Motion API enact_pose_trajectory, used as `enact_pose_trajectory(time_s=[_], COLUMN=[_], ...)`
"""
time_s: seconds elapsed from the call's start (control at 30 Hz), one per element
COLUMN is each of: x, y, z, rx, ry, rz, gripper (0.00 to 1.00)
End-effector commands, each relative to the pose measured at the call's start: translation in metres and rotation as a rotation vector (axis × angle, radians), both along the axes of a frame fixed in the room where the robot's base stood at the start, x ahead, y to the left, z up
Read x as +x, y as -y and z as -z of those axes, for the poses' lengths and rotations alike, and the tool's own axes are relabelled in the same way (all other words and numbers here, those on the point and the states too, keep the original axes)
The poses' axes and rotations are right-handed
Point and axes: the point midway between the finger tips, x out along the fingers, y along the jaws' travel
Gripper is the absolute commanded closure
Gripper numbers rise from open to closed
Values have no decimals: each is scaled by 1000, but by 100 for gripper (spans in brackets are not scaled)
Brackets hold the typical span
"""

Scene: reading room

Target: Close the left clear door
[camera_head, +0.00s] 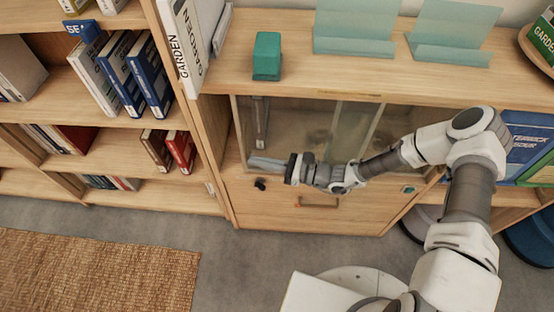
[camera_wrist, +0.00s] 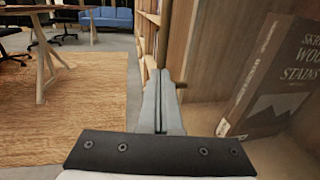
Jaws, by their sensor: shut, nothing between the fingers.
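The left clear door (camera_head: 303,118) is a faint glass pane in the low cabinet below the wooden top. It overlaps the right clear door (camera_head: 398,122) in a paler vertical band near the middle. A gap seems to be left at the cabinet's left end, though the pane's left edge is hard to see. My gripper (camera_head: 267,163) is low at the left end of the cabinet front, pointing left, with its fingers together. The shut fingers also show in the wrist view (camera_wrist: 165,100). Whether they touch the door cannot be told.
A wood stains book (camera_wrist: 275,75) stands in the cabinet's left end, right of my fingers in the wrist view. A green block (camera_head: 267,56) stands on the cabinet top. A bookcase (camera_head: 140,125) adjoins on the left. The floor beside the woven rug (camera_head: 100,270) is clear.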

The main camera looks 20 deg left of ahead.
Motion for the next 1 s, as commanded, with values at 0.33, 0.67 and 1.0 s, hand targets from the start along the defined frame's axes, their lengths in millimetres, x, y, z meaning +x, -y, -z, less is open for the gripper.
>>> enact_pose_trajectory(time_s=[0.33,0.67,1.0], x=[-21,-24,-25], y=[-70,-85,-87], z=[-1,-1,-1], rx=[2,1,2], ry=[-1,1,2], rz=[-2,-1,-2], gripper=[100,100,100])
